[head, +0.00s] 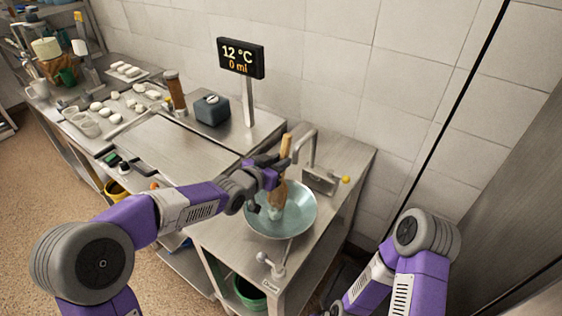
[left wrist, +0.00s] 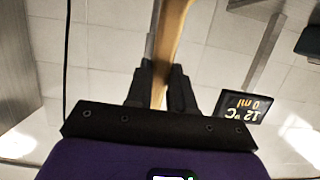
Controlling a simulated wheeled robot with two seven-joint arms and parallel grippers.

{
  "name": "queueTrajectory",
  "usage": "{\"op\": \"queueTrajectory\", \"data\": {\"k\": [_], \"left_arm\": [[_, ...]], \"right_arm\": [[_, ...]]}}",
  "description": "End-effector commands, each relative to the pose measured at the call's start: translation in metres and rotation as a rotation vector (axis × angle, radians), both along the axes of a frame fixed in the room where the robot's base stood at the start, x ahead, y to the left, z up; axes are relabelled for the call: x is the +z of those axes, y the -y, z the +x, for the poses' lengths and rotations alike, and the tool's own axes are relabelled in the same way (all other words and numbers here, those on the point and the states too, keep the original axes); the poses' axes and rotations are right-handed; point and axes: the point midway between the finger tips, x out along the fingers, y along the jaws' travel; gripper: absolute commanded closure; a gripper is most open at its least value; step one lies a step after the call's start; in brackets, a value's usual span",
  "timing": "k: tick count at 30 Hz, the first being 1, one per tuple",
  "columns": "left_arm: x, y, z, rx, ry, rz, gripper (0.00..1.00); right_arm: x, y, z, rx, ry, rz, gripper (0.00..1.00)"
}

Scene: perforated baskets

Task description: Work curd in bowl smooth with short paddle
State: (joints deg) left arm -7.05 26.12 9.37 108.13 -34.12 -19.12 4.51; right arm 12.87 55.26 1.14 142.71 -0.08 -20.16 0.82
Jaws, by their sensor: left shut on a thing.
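The bowl (head: 304,222) is wide, shallow and pale blue-green, and sits on the steel counter near its right end. The short wooden paddle (head: 286,150) stands nearly upright over it, with its broad lower end in the bowl. A pale mass, likely curd, shows around the paddle's lower end and is partly hidden. My left gripper (head: 272,176) is shut on the paddle's handle above the bowl. In the left wrist view the handle (left wrist: 172,35) runs between the two dark fingers (left wrist: 158,88). My right arm shows at lower right in the head view; its gripper is out of the picture.
A tap (head: 309,150) stands just behind the bowl. A small valve (head: 272,263) is at the counter's front. A display (head: 241,58) reads 12 °C and 0 ml. Several white pieces, cups and a dark box (head: 212,110) stand to the left. The sunken steel worktop (head: 175,140) is mostly clear.

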Motion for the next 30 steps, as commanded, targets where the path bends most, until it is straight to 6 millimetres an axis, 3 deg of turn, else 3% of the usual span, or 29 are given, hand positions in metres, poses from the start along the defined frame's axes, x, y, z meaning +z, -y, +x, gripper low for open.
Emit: {"op": "queueTrajectory", "data": {"k": [15, 30], "left_arm": [[-0.005, 0.01, -0.008, 0.0, -0.004, 0.003, 1.0], [-0.001, -0.001, -0.001, 0.002, -0.009, 0.003, 1.0]], "right_arm": [[-0.02, 0.0, 0.0, 0.0, 0.0, 0.0, 0.44], [-0.004, 0.0, 0.0, 0.0, 0.0, 0.0, 0.44]]}}
